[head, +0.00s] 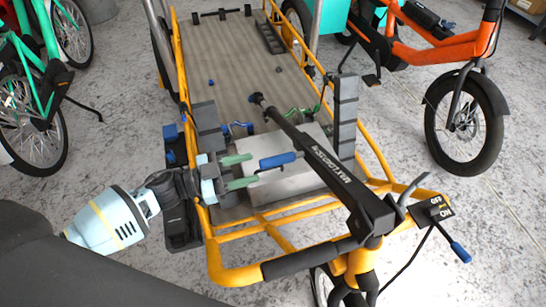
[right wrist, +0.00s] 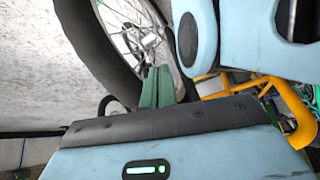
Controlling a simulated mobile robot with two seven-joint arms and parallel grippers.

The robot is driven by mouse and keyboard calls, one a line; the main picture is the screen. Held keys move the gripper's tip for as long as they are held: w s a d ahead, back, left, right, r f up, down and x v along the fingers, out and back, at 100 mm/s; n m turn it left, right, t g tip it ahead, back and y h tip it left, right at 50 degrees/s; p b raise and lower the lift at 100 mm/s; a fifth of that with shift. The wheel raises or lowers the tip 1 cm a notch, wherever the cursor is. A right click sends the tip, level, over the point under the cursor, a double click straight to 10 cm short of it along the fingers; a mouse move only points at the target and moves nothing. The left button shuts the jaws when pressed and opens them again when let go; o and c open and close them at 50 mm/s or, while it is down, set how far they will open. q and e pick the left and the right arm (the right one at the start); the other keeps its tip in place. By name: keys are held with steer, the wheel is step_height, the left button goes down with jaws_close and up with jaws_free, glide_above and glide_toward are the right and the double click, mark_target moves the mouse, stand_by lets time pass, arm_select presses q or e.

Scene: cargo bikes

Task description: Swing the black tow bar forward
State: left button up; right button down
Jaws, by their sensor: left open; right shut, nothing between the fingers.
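The black tow bar (head: 322,152) is a long straight bar with pale lettering. It slants over the yellow cargo frame, from a dark knob end over the cargo bed down to a black joint at the front right. My left gripper (head: 256,171) comes in from the left with its green fingers apart. It is left of the bar, with a blue-gripped handle (head: 278,160) just beyond the fingertips; whether they touch it I cannot tell. My right gripper (right wrist: 157,76) has its green fingers together and empty in the right wrist view, in front of a spoked wheel (right wrist: 130,35).
The yellow frame (head: 238,274) with a black-padded front bar surrounds the grey-brown bed (head: 240,62). A pale grey box (head: 310,148) lies under the bar. An orange bike (head: 465,48) stands at right, green bikes (head: 30,95) at left. Grey floor is clear at lower right.

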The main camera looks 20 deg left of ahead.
arm_select(q)
glide_toward(295, 156)
steer(key=w+d, duration=0.1)
steer(key=w+d+f, duration=0.1)
steer(key=w+d, duration=0.1)
steer(key=shift+d+b, duration=0.2)
steer(key=shift+b, duration=0.1)
jaws_close()
